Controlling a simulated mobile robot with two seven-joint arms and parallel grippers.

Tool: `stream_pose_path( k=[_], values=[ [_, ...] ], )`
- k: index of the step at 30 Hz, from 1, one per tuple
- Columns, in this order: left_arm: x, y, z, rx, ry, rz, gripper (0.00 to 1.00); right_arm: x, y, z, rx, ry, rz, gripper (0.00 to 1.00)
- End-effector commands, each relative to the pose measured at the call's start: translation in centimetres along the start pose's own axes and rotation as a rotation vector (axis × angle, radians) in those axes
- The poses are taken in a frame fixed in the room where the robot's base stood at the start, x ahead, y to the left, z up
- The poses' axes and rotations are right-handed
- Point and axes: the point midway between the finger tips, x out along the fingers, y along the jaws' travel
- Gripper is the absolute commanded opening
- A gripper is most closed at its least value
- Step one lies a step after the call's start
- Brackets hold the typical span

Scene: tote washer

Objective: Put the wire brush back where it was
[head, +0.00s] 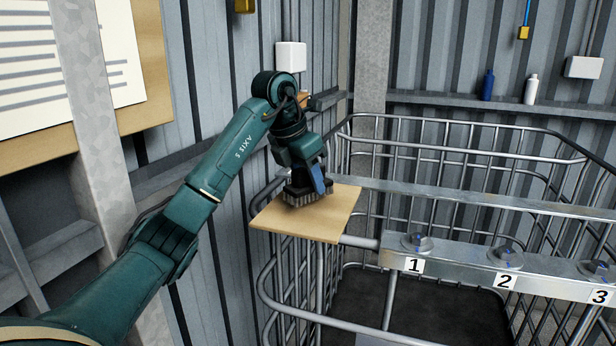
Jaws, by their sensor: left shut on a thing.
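The wire brush (300,198), a dark block with grey bristles pointing down, is at the small wooden board (335,222) on the corner of the wire cage. My left gripper (308,182) points down and is shut on the brush from above, hiding part of it. The bristles appear to be at the board's surface; I cannot tell whether they touch it. My right gripper is not in view.
The wire cage (450,150) has a metal rail (460,262) with knobs labelled 1, 2 and 3. A blue bottle (487,86) and a white bottle (531,90) stand on the back ledge. A post and notice board (150,60) are at left.

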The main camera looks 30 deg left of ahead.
Motion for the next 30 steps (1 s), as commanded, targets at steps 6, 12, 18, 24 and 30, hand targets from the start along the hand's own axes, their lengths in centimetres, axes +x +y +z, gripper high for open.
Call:
stream_pose_path(
  k=[6, 12, 18, 24, 30],
  values=[
    [0.1, 0.0, -0.1, 0.000, 0.000, 0.001, 0.00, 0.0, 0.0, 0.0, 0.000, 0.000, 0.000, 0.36],
    [0.8, 0.1, -0.4, -0.001, 0.001, 0.002, 0.00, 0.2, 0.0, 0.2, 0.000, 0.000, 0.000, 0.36],
    [1.2, 0.1, -0.6, -0.002, 0.000, 0.001, 0.00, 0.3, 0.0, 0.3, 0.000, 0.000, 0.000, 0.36],
    [1.2, 0.2, -0.6, -0.003, 0.001, 0.001, 0.00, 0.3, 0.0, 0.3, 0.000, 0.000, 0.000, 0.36],
    [1.2, 0.3, -0.7, -0.004, 0.001, 0.002, 0.00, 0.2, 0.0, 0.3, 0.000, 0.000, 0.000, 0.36]
  ],
)
